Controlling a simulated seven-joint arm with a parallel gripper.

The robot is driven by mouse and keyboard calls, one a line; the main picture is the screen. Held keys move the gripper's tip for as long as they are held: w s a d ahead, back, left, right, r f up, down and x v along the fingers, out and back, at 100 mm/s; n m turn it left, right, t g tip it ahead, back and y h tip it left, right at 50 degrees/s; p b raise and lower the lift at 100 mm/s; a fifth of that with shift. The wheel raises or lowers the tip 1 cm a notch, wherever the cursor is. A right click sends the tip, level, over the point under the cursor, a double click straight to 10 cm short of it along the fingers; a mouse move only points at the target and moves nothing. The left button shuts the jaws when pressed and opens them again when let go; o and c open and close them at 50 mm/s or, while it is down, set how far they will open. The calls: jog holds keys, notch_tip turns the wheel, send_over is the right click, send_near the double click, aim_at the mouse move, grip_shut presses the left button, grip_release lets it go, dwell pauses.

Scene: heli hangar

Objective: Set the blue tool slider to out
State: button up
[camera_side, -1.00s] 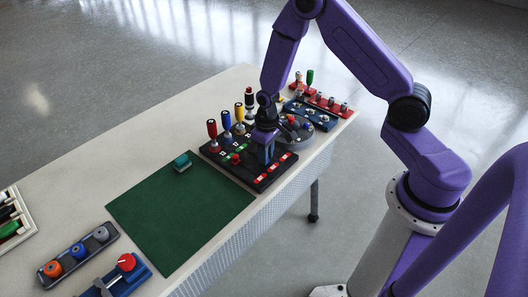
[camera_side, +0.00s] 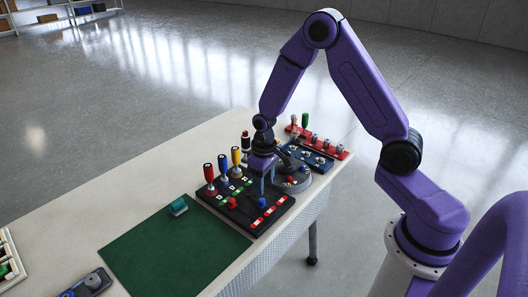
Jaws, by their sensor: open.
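The black slider panel (camera_side: 215,200) lies on the table, with red, blue and yellow upright handles along its back. Its blue slider knob (camera_side: 262,203) sits near the front row of red labels, away from the green labels. A red slider knob (camera_side: 232,203) sits nearer the green labels. My gripper (camera_side: 263,191) points down just above the blue knob, open, and appears apart from it. The hand and fingers hide the panel's right part; I cannot make out the yellow knob.
A green mat (camera_side: 175,250) with a teal block (camera_side: 178,207) at its back edge lies left of the panel.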

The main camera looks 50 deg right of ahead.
aim_at(264, 200)
notch_tip(264, 200, up, 11)
jog(key=shift+d+r, duration=0.15)
dwell(0.5)
jog(key=s+a+r+n, duration=0.2)
jog(key=s+a+n, duration=0.1)
jog(key=s, duration=0.3)
jog(key=s+a+r+n, duration=0.2)
jog(key=s+a, duration=0.2)
jog(key=s, duration=0.2)
jog(key=s+d+r+n, duration=0.1)
jog(key=s+n, duration=0.4)
jog(key=s, duration=1)
jog(key=shift+d+r+n, duration=0.35)
jog(key=shift+n, duration=0.05)
